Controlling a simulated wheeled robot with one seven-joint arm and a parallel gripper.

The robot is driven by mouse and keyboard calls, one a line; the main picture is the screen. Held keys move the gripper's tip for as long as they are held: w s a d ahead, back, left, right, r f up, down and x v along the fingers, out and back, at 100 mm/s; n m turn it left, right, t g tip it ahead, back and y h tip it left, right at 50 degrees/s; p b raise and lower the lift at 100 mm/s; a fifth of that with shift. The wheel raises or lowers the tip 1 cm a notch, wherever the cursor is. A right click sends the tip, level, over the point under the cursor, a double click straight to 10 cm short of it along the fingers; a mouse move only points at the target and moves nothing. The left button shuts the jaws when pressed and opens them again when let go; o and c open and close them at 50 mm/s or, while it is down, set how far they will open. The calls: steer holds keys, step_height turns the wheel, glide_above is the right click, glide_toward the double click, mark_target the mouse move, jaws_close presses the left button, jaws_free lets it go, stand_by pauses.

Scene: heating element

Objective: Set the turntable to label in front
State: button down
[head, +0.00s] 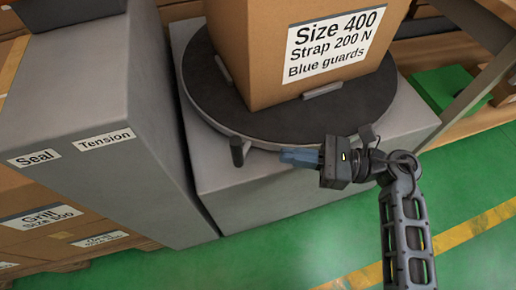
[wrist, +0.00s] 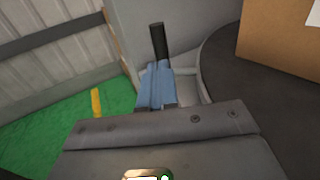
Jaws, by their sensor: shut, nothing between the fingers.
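The turntable (head: 215,103) is a round dark disc on a grey pedestal in the head view; it also shows at the right of the wrist view (wrist: 232,78). A brown box stands on it, its white label (head: 334,42) facing my head camera and slightly tilted in the picture. The label reads Size 400, Strap 200 N, Blue guards. A short black handle (head: 237,152) stands at the disc's near left rim. My gripper (head: 282,155), with blue fingers, is shut and empty, right of the handle with a gap. In the wrist view, the handle (wrist: 158,42) appears beyond the fingertips (wrist: 156,66).
A tall grey cabinet (head: 95,100) marked Seal and Tension stands close left of the pedestal (head: 255,195). Labelled cartons (head: 40,215) lie at lower left. A shelf frame and green box (head: 445,88) are at right. The green floor in front is open.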

steer(key=a, duration=0.2)
steer(key=w+a, duration=0.1)
steer(key=a, duration=0.4)
steer(key=shift+w+b, duration=0.15)
steer(key=shift+b, duration=0.2)
steer(key=shift+a, duration=0.1)
